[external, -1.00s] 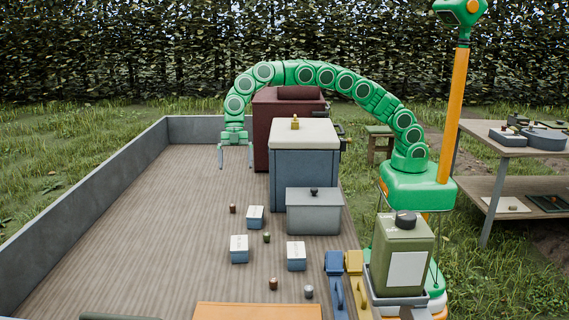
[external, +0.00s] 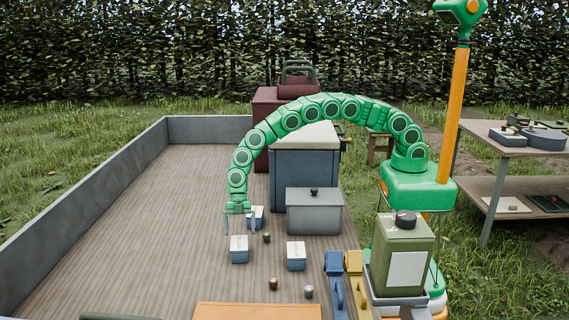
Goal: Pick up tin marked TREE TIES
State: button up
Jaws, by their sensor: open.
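Three small blue-grey tins with white lids stand on the wooden trailer bed. One tin (external: 258,216) is at the back, partly hidden by my gripper. Another tin (external: 239,250) is at the front left, and a third tin (external: 296,257) is at the front right. The lid markings are too small to read, so I cannot tell which says TREE TIES. My gripper (external: 239,228) points down, open and empty. In the picture its fingers are just left of and around the back tin's edge; I cannot tell whether they touch it.
Small jars, one greenish (external: 266,237), one brown (external: 273,284) and one grey (external: 309,291), stand near the tins. A grey lidded box (external: 314,212) is close right of the back tin, with a larger blue-grey box (external: 304,178) behind. The bed's left side is clear.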

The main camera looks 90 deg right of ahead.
aim_at(239, 241)
jog(key=shift+x, duration=1.3)
jog(key=shift+w+a+f, duration=0.1)
jog(key=shift+a+f, duration=0.25)
jog(key=shift+f, duration=0.3)
jog(key=shift+x, duration=2)
jog(key=shift+c, duration=0.2)
jog(key=c, duration=1.1)
